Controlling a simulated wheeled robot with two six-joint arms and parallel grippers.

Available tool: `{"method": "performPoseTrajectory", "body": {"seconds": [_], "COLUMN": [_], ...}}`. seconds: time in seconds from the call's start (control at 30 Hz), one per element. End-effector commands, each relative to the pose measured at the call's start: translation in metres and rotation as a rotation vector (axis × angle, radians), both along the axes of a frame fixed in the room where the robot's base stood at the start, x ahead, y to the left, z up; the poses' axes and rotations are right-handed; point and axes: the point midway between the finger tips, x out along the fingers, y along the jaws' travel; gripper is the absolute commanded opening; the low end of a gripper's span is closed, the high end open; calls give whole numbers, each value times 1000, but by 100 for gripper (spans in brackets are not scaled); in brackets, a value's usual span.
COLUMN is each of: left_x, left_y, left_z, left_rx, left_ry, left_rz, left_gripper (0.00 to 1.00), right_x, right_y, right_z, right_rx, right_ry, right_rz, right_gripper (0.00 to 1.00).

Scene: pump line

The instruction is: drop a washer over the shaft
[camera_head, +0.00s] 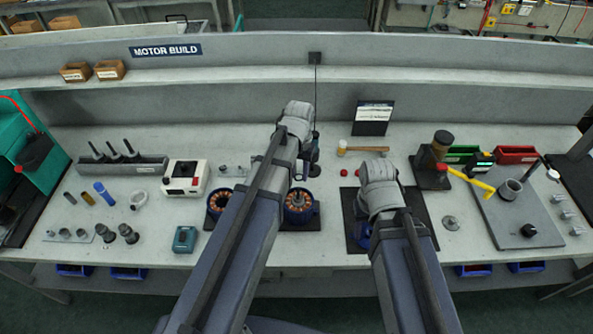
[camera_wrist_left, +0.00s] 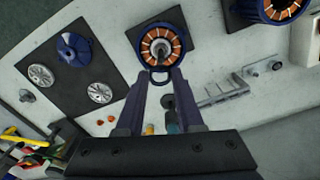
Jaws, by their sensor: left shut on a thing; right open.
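A motor stator with orange windings (camera_head: 300,207) stands on a black mat. In the left wrist view the same stator (camera_wrist_left: 148,38) has a grey shaft (camera_wrist_left: 163,48) standing in its middle.
A second stator (camera_head: 217,203) stands to the left. A blue end bell (camera_wrist_left: 73,48) and silver discs (camera_wrist_left: 100,92) lie on the other mat. A mallet (camera_head: 360,149) lies behind; a plate with a fixture (camera_head: 530,215) is at right.

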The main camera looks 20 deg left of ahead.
Motion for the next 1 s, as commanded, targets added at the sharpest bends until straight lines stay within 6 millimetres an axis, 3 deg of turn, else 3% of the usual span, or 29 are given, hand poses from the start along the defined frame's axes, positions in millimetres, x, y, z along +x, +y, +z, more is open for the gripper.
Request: {"method": "performPoseTrajectory", "body": {"seconds": [0.27,0.63,1.0], "left_x": [0,0,0], "left_y": [0,0,0], "left_z": [-11,-42,-44], "left_rx": [0,0,0], "left_ry": [0,0,0], "left_rz": [0,1,1], "left_gripper": [5,5,5], "right_x": [0,0,0], "right_y": [0,0,0], "right_z": [-11,-42,-44], "right_rx": [0,-1,-1], "right_ry": [0,0,0], "right_rz": [2,4,4], "right_gripper": [50,50,50]}}
